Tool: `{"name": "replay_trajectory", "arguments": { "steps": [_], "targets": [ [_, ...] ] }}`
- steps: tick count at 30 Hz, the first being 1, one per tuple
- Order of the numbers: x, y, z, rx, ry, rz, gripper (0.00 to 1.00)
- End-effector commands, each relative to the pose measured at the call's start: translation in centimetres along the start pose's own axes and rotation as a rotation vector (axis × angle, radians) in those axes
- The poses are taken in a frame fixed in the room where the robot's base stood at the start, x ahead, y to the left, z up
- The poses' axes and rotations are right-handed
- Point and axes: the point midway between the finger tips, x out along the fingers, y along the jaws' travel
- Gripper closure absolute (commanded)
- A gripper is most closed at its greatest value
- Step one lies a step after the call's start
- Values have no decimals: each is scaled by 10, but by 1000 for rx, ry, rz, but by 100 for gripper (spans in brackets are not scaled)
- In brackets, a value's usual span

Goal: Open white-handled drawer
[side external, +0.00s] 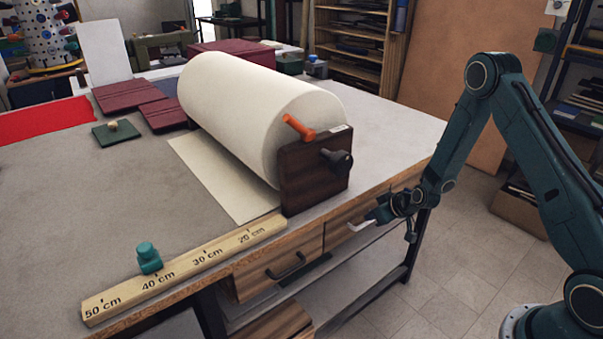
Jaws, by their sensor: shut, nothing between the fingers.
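The white-handled drawer (337,235) is set under the right part of the table's front edge. Its wooden front looks close to flush with the table, though part of it is hidden by my arm. The white handle (361,226) is a short bar on that front. My gripper (376,215) is shut and empty, right at the handle's right end. I cannot tell whether the fingertips touch the handle or sit behind it.
A drawer with a black handle (287,267) is to the left. Above is a big cream roll (250,105) on a dark wooden stand (311,175). A wooden ruler (185,270) lines the front edge. A table leg (412,250) stands below my gripper. Open floor lies in front.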

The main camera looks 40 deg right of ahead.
Motion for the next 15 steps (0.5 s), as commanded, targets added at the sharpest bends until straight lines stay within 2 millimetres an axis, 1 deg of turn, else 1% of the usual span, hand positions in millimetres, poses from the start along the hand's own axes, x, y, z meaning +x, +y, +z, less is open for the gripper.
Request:
{"name": "replay_trajectory", "arguments": {
  "steps": [1,6,12,15],
  "targets": [
    [8,-1,1,-1,-1,-2,100],
    [29,0,0,0,-1,-1,100],
    [46,0,0,0,0,0,100],
    [51,0,0,1,0,1,100]
  ]
}}
